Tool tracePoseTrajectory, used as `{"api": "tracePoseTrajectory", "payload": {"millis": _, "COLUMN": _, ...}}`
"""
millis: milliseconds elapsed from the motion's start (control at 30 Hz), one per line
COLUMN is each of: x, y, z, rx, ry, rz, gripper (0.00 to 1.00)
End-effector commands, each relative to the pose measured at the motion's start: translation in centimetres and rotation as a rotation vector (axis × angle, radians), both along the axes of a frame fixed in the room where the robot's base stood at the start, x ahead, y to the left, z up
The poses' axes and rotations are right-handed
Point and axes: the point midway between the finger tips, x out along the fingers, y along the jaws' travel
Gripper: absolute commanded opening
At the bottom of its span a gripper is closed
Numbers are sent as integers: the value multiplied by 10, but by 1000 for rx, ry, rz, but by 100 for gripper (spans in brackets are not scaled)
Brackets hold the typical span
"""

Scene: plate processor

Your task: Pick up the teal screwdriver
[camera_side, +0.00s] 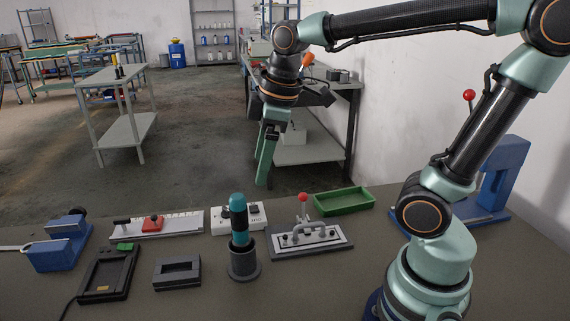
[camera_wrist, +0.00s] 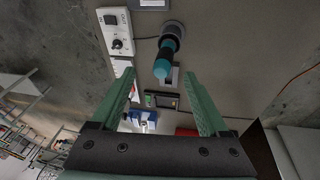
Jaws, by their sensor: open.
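The teal screwdriver (camera_side: 238,217) stands upright in a dark round holder (camera_side: 244,263) near the front middle of the bench in the side view. Its handle is teal with black bands. My gripper (camera_side: 265,160) hangs above and behind it, apart from it, with green fingers pointing down. In the wrist view the screwdriver (camera_wrist: 165,58) shows beyond the fingertips, roughly between their lines. The two fingers of my gripper (camera_wrist: 160,78) are spread wide, with nothing held. The screwdriver's lower shaft is hidden inside the holder.
A grey fixture with a red-knobbed lever (camera_side: 310,238) stands right of the holder, a green tray (camera_side: 343,201) behind it. A white control box (camera_side: 256,218) is close behind the screwdriver. A grey block (camera_side: 177,271), black device (camera_side: 104,272) and blue vise (camera_side: 62,246) lie left.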

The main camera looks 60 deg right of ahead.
Motion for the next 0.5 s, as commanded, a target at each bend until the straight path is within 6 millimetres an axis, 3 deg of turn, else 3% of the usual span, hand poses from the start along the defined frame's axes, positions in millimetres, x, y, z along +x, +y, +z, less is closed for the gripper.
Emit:
{"api": "tracePoseTrajectory", "payload": {"millis": 100, "x": 17, "y": 8, "z": 0, "rx": -65, "ry": 91, "rz": 279, "gripper": 78}}
{"api": "tracePoseTrajectory", "payload": {"millis": 300, "x": 37, "y": 19, "z": -4, "rx": -120, "ry": 205, "rz": 677, "gripper": 78}}
{"api": "tracePoseTrajectory", "payload": {"millis": 500, "x": 46, "y": 24, "z": -8, "rx": -132, "ry": 249, "rz": 864, "gripper": 78}}
